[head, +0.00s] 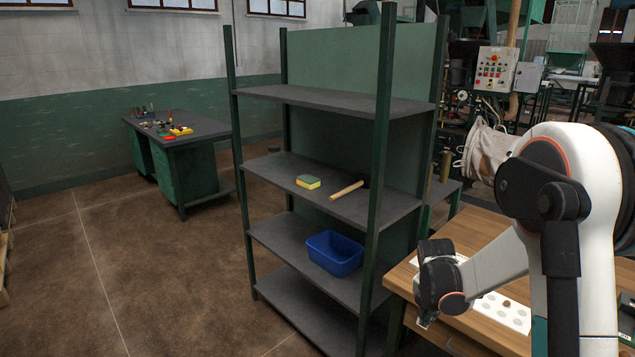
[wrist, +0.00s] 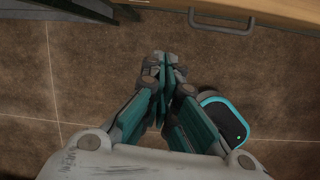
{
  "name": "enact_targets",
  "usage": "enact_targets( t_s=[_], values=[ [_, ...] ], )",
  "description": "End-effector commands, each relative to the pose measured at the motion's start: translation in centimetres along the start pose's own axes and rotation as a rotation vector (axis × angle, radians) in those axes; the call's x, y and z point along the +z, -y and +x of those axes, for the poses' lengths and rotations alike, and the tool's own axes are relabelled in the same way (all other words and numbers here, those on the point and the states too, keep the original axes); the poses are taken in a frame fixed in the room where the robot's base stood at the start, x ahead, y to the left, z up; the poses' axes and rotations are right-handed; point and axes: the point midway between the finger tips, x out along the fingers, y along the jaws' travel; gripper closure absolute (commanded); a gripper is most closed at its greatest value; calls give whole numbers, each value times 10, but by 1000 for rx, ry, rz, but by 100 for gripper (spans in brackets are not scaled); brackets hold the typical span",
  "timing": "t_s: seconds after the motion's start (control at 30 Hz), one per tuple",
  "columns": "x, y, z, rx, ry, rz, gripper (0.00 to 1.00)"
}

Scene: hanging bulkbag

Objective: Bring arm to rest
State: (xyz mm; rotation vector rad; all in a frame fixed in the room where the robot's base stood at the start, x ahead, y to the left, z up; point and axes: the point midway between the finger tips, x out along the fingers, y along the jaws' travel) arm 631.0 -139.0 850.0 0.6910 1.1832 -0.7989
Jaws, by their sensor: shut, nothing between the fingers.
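My gripper (wrist: 165,68) is shut and empty in the wrist view, its fingertips together above the brown floor. In the head view my arm is folded at the right, in front of a wooden-topped table (head: 472,232). The wrist hangs near the table's left front edge, and the gripper's fingers are mostly hidden there. Nothing touches the fingers in the wrist view.
A shelf rack (head: 290,97) stands in the middle, holding a yellow-green sponge (head: 308,182), a hammer (head: 347,190) and a blue bin (head: 335,253). A white sheet with round spots (head: 505,311) lies on the table. The floor at left (head: 60,290) is clear.

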Motion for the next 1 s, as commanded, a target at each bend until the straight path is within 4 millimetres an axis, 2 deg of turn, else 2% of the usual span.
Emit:
enact_targets(
  t_s=[0.03,0.2,0.5,0.8,1.0],
  values=[
    [-4,1,-18,13,4,59,100],
    [-18,4,-77,70,12,317,100],
    [-55,23,-164,176,-15,780,100],
    [-102,55,-228,273,-98,1240,100],
    [-136,81,-256,325,-186,1546,100]
  ],
)
